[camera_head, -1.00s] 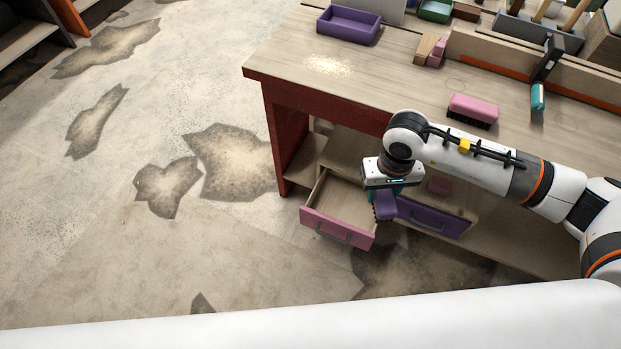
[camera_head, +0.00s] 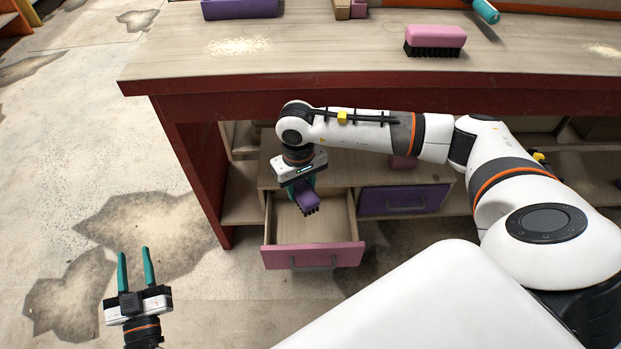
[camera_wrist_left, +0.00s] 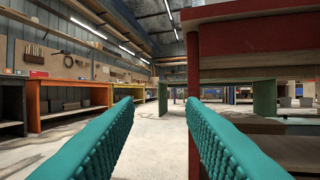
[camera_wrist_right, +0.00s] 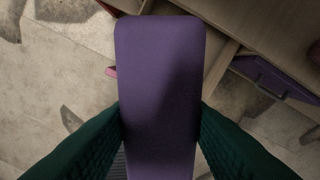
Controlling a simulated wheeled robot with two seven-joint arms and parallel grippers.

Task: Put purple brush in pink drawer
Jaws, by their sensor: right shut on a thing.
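The purple brush (camera_head: 307,199) is held in my right gripper (camera_head: 303,188), which is shut on it. In the head view it hangs with its dark bristles down, over the back part of the open pink drawer (camera_head: 313,254). I cannot tell how high it is above the drawer floor. In the right wrist view the purple brush (camera_wrist_right: 160,90) fills the middle between the teal fingers. My left gripper (camera_head: 134,256) is open and empty over the floor at the lower left; its spread fingers also show in the left wrist view (camera_wrist_left: 165,140).
A shut purple drawer (camera_head: 404,200) is right of the pink one. The worktop (camera_head: 330,45) above, with a red edge, carries a pink brush (camera_head: 435,40) and a purple tray (camera_head: 238,8). A red table leg (camera_head: 190,180) stands left of the drawer. Floor at the left is clear.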

